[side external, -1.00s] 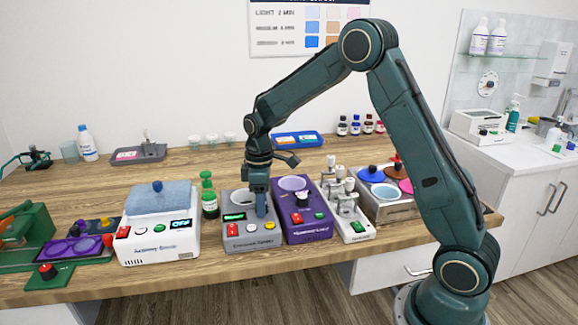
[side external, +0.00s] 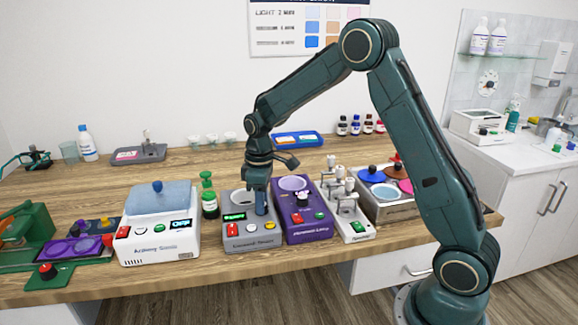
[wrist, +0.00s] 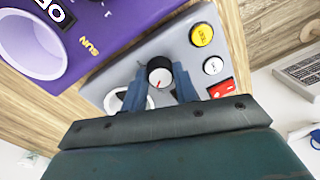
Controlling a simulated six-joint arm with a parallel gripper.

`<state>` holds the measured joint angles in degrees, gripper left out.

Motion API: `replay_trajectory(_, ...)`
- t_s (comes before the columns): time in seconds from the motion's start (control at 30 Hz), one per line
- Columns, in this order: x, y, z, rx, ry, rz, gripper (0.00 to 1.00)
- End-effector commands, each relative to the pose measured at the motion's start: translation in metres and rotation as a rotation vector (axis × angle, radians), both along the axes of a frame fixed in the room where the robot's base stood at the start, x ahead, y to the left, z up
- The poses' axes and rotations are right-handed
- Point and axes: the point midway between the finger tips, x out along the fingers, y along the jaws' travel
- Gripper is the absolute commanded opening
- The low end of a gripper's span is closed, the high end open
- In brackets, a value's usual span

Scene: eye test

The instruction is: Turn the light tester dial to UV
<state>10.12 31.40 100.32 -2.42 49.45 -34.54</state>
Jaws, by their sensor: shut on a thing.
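In the wrist view, my gripper (wrist: 158,88) is shut on a dial (wrist: 159,72), a black knob with a pale top and a red mark. The dial sits on the grey device (wrist: 180,42), with a finger on either side. The fingers hide the dial in the side view. The lettering around the dial and the grey device's name cannot be read, so I cannot tell its setting.
A purple device (side external: 307,235) with its own dark knob (side external: 302,200) stands close on the right; "SUN" shows on it in the wrist view (wrist: 92,46). Bare wood (side external: 110,290) runs along the front.

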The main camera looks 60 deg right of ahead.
Motion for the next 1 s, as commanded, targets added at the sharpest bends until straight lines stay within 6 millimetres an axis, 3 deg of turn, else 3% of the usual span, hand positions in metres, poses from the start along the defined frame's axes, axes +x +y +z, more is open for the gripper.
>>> replay_trajectory(1.0, -0.0007, 0.0008, 0.0007, 0.000, -0.001, -0.917, 0.06)
